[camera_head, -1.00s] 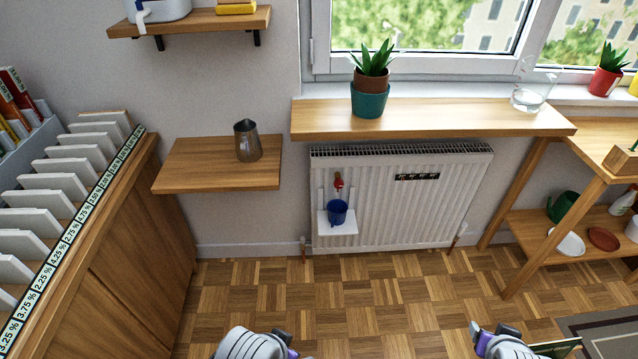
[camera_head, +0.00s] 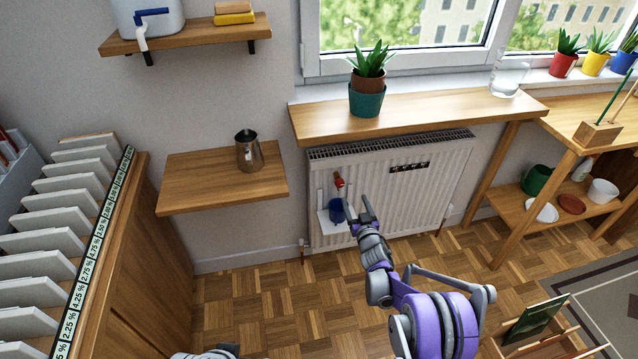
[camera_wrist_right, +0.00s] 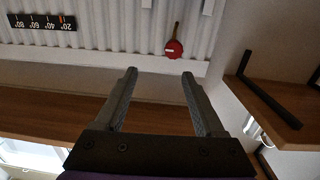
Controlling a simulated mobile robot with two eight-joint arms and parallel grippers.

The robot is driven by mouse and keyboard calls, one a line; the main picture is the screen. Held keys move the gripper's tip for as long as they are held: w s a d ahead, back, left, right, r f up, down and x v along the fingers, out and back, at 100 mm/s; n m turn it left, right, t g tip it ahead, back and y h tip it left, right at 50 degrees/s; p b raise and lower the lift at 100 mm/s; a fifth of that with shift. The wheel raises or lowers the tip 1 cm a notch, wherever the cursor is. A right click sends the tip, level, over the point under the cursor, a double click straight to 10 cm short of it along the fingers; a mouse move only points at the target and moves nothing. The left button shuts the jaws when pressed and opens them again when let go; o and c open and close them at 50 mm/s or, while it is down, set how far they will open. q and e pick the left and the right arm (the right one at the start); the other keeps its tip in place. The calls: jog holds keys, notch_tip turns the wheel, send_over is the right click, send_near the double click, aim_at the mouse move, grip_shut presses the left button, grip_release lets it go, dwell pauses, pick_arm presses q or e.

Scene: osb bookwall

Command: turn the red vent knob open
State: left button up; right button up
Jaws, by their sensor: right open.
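The red vent knob (camera_head: 338,181) sits on the front of the white radiator (camera_head: 430,190), near its upper left. In the right wrist view the knob (camera_wrist_right: 173,48) shows as a red disc with a white mark and a thin stem, just beyond the fingertips. My right gripper (camera_head: 358,208) is open and empty, in front of the radiator, to the right of and lower than the knob in the head view. Its spread fingers also show in the right wrist view (camera_wrist_right: 160,75). Of my left arm only a grey part (camera_head: 212,353) shows at the bottom edge.
A blue cup (camera_head: 336,211) stands on a small white ledge (camera_head: 326,228) below the knob, close to my right fingers. A wooden sill shelf (camera_head: 440,108) with a potted plant (camera_head: 367,98) overhangs the radiator. A wooden shelf (camera_head: 205,180) with a metal jug (camera_head: 249,152) is at left.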

aim_at(341, 185)
jog(key=shift+y, duration=0.4)
jog(key=w+a, duration=0.1)
jog(key=w, duration=0.2)
jog(key=w+a+f, duration=0.1)
jog(key=w+a, duration=0.1)
jog(key=w+a+b, duration=0.1)
jog(key=w+a, duration=0.1)
jog(key=w, duration=0.1)
jog(key=shift+w+f, duration=0.3)
jog(key=shift+w, duration=0.05)
pick_arm(q)
jog(key=shift+a+f, duration=0.3)
jog(key=shift+f, duration=0.45)
pick_arm(e)
jog(key=shift+x, duration=0.8)
jog(key=shift+r, duration=0.1)
jog(key=shift+c, duration=0.2)
jog(key=shift+n, duration=0.3)
grip_shut()
